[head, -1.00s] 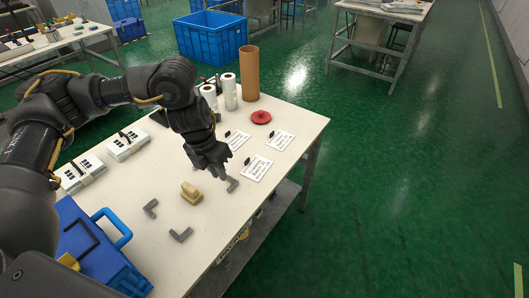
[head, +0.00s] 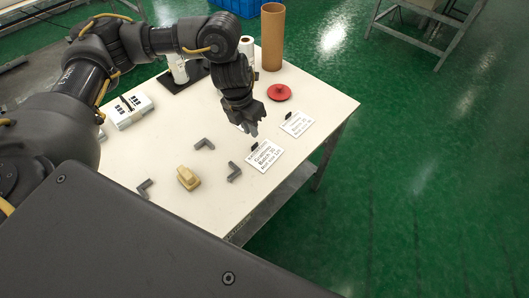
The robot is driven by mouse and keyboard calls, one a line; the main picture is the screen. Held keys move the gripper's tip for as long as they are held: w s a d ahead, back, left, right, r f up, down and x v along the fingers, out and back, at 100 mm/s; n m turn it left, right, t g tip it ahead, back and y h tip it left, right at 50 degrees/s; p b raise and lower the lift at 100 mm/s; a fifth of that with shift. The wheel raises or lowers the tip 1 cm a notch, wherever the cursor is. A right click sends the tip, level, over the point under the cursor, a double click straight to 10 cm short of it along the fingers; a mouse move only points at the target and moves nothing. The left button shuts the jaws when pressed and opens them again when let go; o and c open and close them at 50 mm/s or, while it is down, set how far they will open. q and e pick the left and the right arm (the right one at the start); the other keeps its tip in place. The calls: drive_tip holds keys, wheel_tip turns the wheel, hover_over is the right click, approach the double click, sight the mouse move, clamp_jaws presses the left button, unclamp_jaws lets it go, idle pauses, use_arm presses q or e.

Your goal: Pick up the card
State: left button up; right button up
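A white card (head: 264,157) with printed text and a small black clip lies flat on the table near its right edge. A second such card (head: 297,124) lies farther back to the right. A bit of white, perhaps a third card, shows behind my gripper and is mostly hidden. My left gripper (head: 251,130) points down over the table, just behind and left of the nearer card. No card shows in its fingers, and their gap is too small to read. My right gripper is out of view.
Several grey L-shaped brackets (head: 204,144) and a tan block (head: 188,178) lie on the white table (head: 208,207). A red disc (head: 279,92) with a knob, a brown tube (head: 272,37) and white rolls stand at the back. A white box (head: 128,110) sits at left.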

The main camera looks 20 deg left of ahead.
sight(254, 145)
use_arm(q)
drive_tip(key=shift+d+f+p, duration=0.15)
drive_tip(key=shift+d+f, duration=0.05)
drive_tip(key=shift+f, duration=1.45)
drive_tip(key=shift+d+f+p, duration=0.15)
drive_tip(key=shift+f, duration=1.45)
clamp_jaws()
drive_tip(key=shift+r, duration=0.1)
